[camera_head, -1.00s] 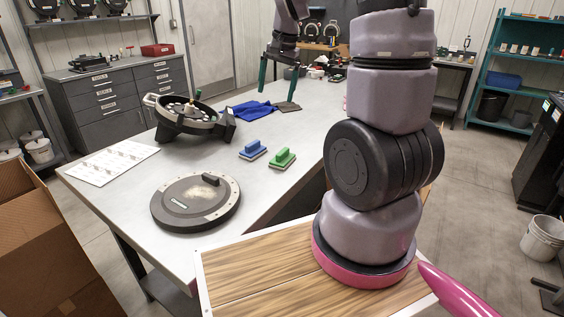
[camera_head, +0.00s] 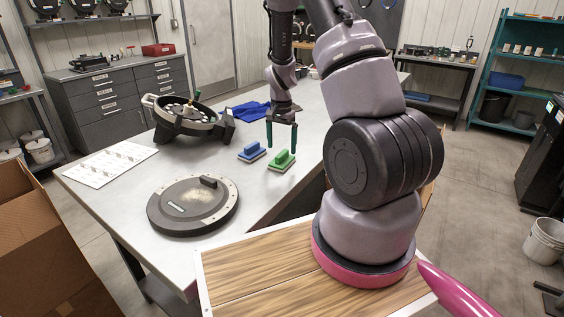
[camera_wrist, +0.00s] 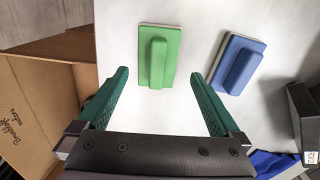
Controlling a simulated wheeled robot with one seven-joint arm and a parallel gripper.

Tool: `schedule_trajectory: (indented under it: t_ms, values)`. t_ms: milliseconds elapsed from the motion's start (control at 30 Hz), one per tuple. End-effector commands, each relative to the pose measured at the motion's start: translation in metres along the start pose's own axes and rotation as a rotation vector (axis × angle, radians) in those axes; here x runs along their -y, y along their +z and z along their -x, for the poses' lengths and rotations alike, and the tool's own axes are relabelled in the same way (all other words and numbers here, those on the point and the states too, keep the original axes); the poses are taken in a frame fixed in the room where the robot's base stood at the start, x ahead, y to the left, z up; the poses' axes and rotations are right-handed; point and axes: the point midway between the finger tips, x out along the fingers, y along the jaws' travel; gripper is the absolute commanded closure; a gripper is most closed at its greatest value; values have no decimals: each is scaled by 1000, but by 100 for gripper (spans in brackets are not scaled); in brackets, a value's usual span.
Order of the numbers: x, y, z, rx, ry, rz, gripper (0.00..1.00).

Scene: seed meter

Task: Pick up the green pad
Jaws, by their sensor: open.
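The green pad (camera_head: 281,160) lies flat on the grey table, its raised green handle on top. In the wrist view the green pad (camera_wrist: 159,57) sits ahead of my gripper, centred between the two finger lines. The blue pad (camera_head: 252,152) lies just left of it in the head view and to its right in the wrist view (camera_wrist: 237,64). My gripper (camera_head: 282,138) hangs above the green pad with its green fingers pointing down. In the wrist view my gripper (camera_wrist: 159,86) is open, with nothing between its fingers.
A round dark lid (camera_head: 194,205) lies at the table's front. The seed meter housing (camera_head: 185,117) stands behind it, near a blue cloth (camera_head: 250,110). A white printed sheet (camera_head: 110,165) lies at the left edge. A cardboard box (camera_head: 40,240) stands on the floor at left.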

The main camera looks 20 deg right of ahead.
Motion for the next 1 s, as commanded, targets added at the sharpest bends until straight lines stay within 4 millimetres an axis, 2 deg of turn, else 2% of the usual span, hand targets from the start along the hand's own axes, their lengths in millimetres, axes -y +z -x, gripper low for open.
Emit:
schedule_trajectory:
  t_ms: [200,300,600,767,800,833,1000]
  values:
    - [-5,4,-33,2,3,-1,0]
    - [-4,4,-44,2,2,-1,0]
    - [-4,4,-48,0,0,0,0]
    - [-4,4,-48,0,0,0,61]
    - [-4,4,-48,0,0,0,76]
    - [-4,4,-48,0,0,0,81]
    - [-4,4,-48,0,0,0,81]
